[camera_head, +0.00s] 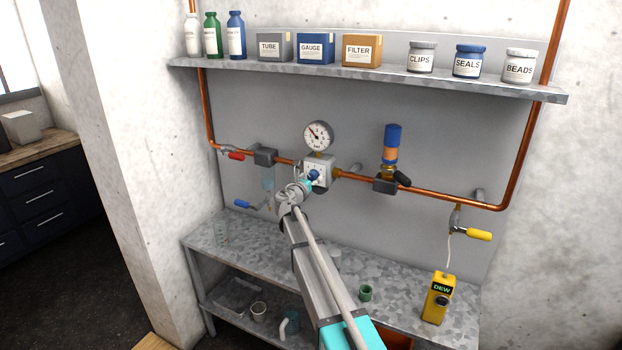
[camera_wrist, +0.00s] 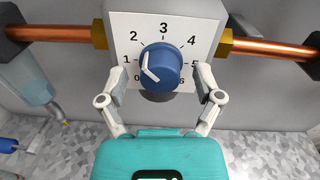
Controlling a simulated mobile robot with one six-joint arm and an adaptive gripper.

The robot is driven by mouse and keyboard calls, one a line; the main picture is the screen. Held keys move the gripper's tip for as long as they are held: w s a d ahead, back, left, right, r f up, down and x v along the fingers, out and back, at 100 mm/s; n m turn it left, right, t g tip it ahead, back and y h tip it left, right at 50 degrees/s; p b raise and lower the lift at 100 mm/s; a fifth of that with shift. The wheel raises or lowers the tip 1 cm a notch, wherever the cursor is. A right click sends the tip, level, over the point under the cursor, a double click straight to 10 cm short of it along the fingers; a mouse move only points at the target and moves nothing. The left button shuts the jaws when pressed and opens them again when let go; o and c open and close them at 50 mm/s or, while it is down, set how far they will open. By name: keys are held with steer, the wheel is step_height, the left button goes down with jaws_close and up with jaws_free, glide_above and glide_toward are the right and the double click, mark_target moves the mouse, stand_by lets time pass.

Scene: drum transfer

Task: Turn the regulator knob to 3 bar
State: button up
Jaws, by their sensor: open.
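The blue regulator knob (camera_wrist: 164,62) sits on a white dial plate (camera_wrist: 120,20) with numbers around it. Its white mark is on the left side, near the lower numbers; the exact reading is hard to tell. My gripper (camera_wrist: 158,74) is open, one finger on each side of the knob, with gaps visible between fingers and knob. In the head view the knob (camera_head: 313,174) shows just beyond my gripper (camera_head: 305,184). The round pressure gauge (camera_head: 319,135) stands above the regulator; its needle points up and left, its figures too small to read.
A copper pipe (camera_head: 351,175) runs both ways from the regulator. A red-handled valve (camera_head: 236,156) is left, a blue-orange filter unit (camera_head: 391,150) right. A shelf (camera_head: 380,70) with boxes and jars is above. A yellow DEW meter (camera_head: 438,300) stands on the bench (camera_head: 400,290).

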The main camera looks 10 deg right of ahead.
steer(key=shift+w+d, duration=0.1)
steer(key=c, duration=1.2)
steer(key=shift+o, duration=0.2)
steer(key=shift+m, duration=0.5)
steer(key=m, duration=0.3)
steer(key=shift+m+b, duration=0.3)
steer(key=shift+m, duration=2.2)
steer(key=o, duration=1.2)
steer(key=shift+c, duration=0.2)
